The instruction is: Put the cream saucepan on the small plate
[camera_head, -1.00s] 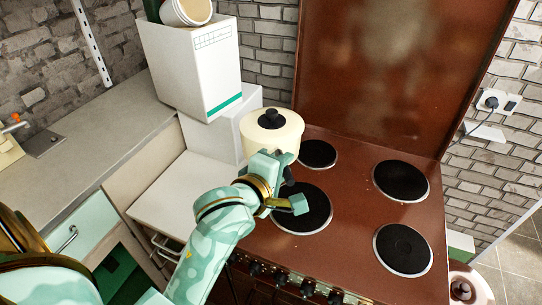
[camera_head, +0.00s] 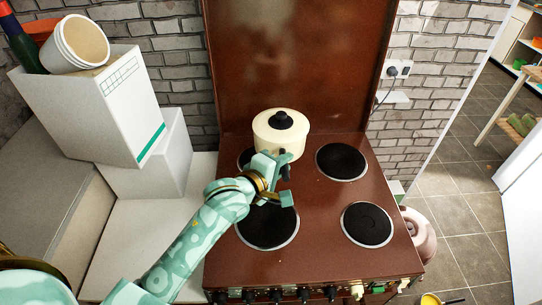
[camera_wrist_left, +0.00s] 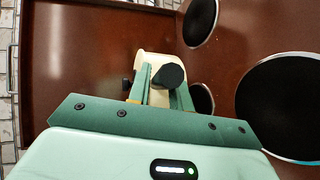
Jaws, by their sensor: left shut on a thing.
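The cream saucepan (camera_head: 264,137) has a lid with a black knob and a dark handle. My left gripper (camera_head: 285,176) is shut on the handle at the pan's near side. The wrist view also shows the pan (camera_wrist_left: 150,64) beyond the green fingers (camera_wrist_left: 165,92). The pan is over the back of the brown stove and partly hides the back left hotplate (camera_head: 244,161). I cannot tell whether it is lifted or resting. The back right hotplate (camera_head: 341,162), front left hotplate (camera_head: 267,228) and front right hotplate (camera_head: 366,224) are bare. My right gripper is not in view.
A raised brown lid (camera_head: 290,60) stands behind the stove (camera_head: 322,205). White boxes (camera_head: 150,165) holding a white tub (camera_head: 80,42) stand at the left. A pinkish jug (camera_head: 420,235) is beyond the stove's right edge. Open floor lies further right.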

